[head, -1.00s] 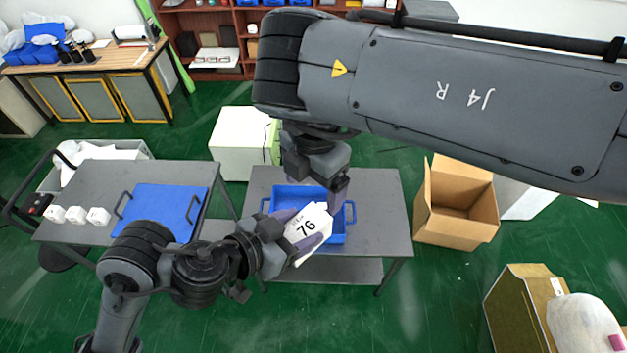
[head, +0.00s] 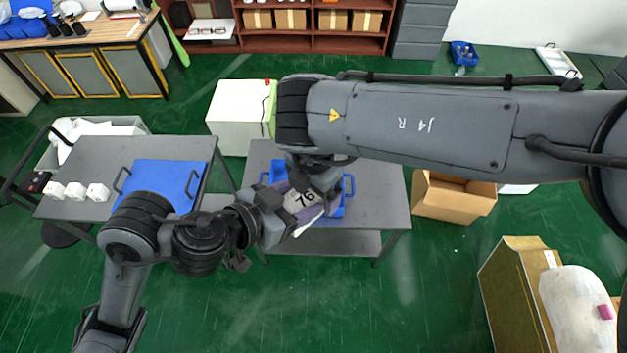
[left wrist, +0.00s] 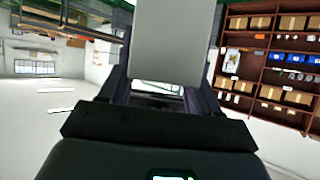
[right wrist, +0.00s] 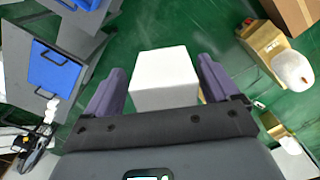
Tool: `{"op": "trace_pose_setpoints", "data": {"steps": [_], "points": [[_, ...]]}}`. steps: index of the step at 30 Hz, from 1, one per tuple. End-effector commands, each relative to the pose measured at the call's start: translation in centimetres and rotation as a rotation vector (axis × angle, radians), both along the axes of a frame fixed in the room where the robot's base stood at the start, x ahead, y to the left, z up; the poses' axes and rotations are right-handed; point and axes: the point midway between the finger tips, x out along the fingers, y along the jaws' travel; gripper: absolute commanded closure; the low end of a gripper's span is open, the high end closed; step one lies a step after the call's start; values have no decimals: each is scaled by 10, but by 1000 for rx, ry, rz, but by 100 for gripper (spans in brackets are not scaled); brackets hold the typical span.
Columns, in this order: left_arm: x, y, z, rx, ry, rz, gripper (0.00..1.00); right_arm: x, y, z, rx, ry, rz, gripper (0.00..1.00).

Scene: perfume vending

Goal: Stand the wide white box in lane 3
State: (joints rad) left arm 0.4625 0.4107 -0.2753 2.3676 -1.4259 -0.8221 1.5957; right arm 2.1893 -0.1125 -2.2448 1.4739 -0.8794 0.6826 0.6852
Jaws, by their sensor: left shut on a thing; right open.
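My right gripper (head: 315,190) is open, coming from above and right. In the right wrist view its two purple fingers (right wrist: 162,92) stand on either side of the box's end, with a visible gap at the right finger. The blue tray (head: 348,200) lies below, partly hidden by the box and grippers. I cannot make out lane 3.
The left table (head: 95,150) carries a blue tray (head: 158,190) and several small white items (head: 76,191). A white cabinet (head: 238,115) stands behind the middle table (head: 393,210). An open cardboard box (head: 452,197) is on the floor to its right. The floor in front is clear.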

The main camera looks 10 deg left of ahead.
Motion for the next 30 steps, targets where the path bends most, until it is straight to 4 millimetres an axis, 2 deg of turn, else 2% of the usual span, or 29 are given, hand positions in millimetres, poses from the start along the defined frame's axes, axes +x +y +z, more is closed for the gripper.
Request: {"op": "trace_pose_setpoints", "data": {"steps": [11, 20, 22, 23, 26, 27, 30], "points": [[0, 0, 0, -1, -1, 0, 70, 0, 0, -3, 1, 1, 0, 13], [0, 0, 0, 0, 0, 0, 70, 0, 0, -3, 1, 1, 1, 59], [0, 0, 0, 0, 0, 0, 70, 0, 0, -3, 1, 1, 1, 63], [0, 0, 0, 0, 0, 0, 70, 0, 0, -3, 1, 1, 1, 70], [0, -1, 0, -1, 1, -2, 70, 0, 1, -2, 2, 0, 3, 70], [0, -1, 0, -1, 1, -3, 33, 0, 1, -2, 3, 0, 3, 70], [0, -1, 0, -1, 1, -2, 17, -1, 1, -2, 3, 1, 4, 70]]}}
